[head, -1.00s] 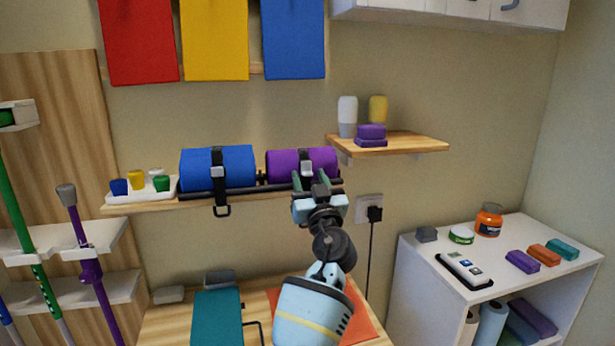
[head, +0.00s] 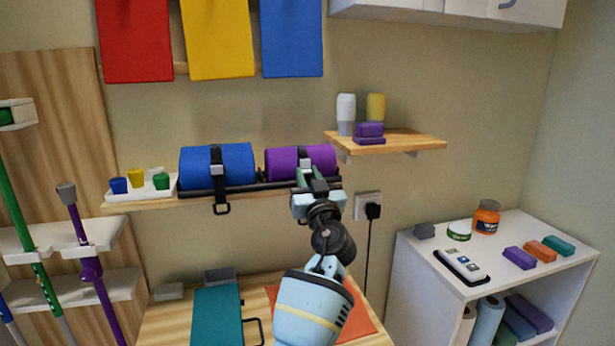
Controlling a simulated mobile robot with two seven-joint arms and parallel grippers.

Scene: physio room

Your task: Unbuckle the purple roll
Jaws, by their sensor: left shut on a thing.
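The purple roll (head: 283,163) lies on the wall shelf, to the right of the blue roll (head: 190,168). A black strap with a grey buckle (head: 304,161) runs around the purple roll's middle. My left gripper (head: 305,178) is in front of the roll's lower front, shut on the black strap's hanging lower end just below the buckle. The gripper hides that end, so the exact grip is hard to see. My right gripper is not in view.
A white tray with small cups (head: 145,190) stands left of the rolls. A small shelf (head: 410,141) holding bottles and purple blocks is above right. A plug and cable (head: 372,211) are right of my gripper. A wooden table (head: 175,322) lies below.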

